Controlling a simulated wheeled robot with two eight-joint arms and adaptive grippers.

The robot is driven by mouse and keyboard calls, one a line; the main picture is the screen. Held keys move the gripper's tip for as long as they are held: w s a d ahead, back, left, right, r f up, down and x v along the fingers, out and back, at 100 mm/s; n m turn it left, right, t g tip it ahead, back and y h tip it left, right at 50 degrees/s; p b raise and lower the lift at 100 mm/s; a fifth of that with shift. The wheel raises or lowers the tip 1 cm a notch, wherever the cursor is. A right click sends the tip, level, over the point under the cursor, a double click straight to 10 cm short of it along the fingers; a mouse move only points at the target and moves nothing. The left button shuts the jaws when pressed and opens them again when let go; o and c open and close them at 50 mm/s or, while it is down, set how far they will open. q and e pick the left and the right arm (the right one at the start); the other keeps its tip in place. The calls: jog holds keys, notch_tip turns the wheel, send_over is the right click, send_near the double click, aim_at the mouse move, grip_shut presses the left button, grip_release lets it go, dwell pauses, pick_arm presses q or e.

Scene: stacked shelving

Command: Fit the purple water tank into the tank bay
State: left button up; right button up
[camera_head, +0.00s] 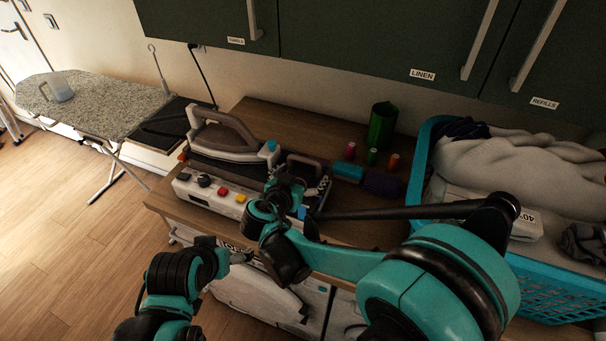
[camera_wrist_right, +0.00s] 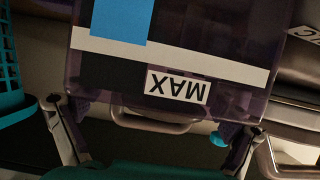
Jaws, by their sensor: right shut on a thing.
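The purple water tank (camera_wrist_right: 240,85) is see-through, with a white band, a blue patch and an upside-down MAX label. It fills the upper middle of the right wrist view. My right gripper (camera_wrist_right: 157,140) is shut on it, with one finger at each side near its grey handle (camera_wrist_right: 155,122). In the head view my right gripper (camera_head: 290,190) is at the right end of the white ironing station (camera_head: 212,194). The wrist hides most of the tank and bay there, so I cannot tell how they meet. My left gripper (camera_head: 240,256) is low in front of the counter; its jaws are unclear.
An iron (camera_head: 225,140) stands on the station. Behind are a green container (camera_head: 382,126), several thread spools and blue and purple blocks (camera_head: 383,183). A turquoise laundry basket (camera_head: 418,165) stands at right. Dark cabinets (camera_head: 370,40) hang above. An ironing board (camera_head: 110,105) is at left.

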jog(key=shift+r, duration=0.2)
jog(key=shift+r+p, duration=0.9)
jog(key=shift+r, duration=0.15)
dwell(1.3)
jog(key=shift+f+b, duration=1.2)
dwell(0.3)
jog(key=o, duration=1.4)
jog(key=shift+o, duration=0.8)
jog(key=shift+f, duration=0.1)
